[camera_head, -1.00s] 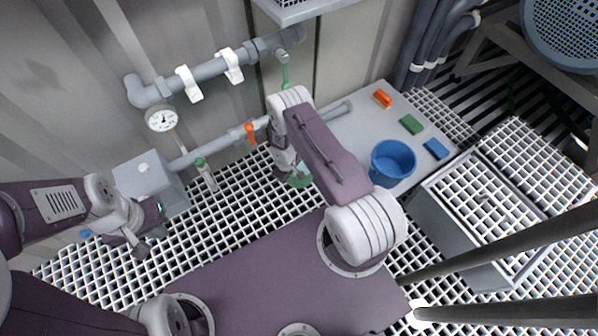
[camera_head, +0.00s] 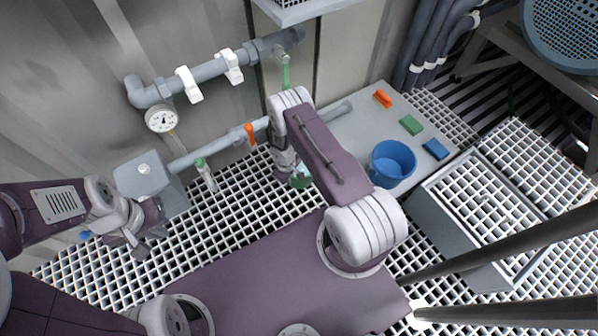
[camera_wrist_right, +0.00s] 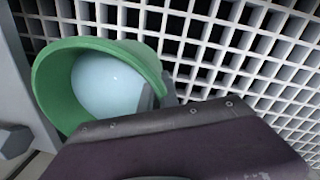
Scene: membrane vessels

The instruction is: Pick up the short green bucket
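The short green bucket (camera_head: 301,181) is by the end of my right arm in the head view, above the floor grating and partly hidden by that arm. In the right wrist view the bucket (camera_wrist_right: 52,95) is at the upper left, with a pale blue inside. My right gripper (camera_wrist_right: 158,95) has one finger inside the bucket and one outside, shut on its wall at the rim. In the head view the right gripper itself is mostly hidden behind the arm. My left gripper (camera_head: 149,243) is at the left over the grating, away from the bucket, empty with its fingers apart.
A blue bucket (camera_head: 392,163) stands on a grey plate (camera_head: 348,130) with orange, green and blue blocks. Wall pipes (camera_head: 210,70), a gauge (camera_head: 161,119) and a grey box (camera_head: 140,172) are at the left. A grate-topped box (camera_head: 470,245) is at the right.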

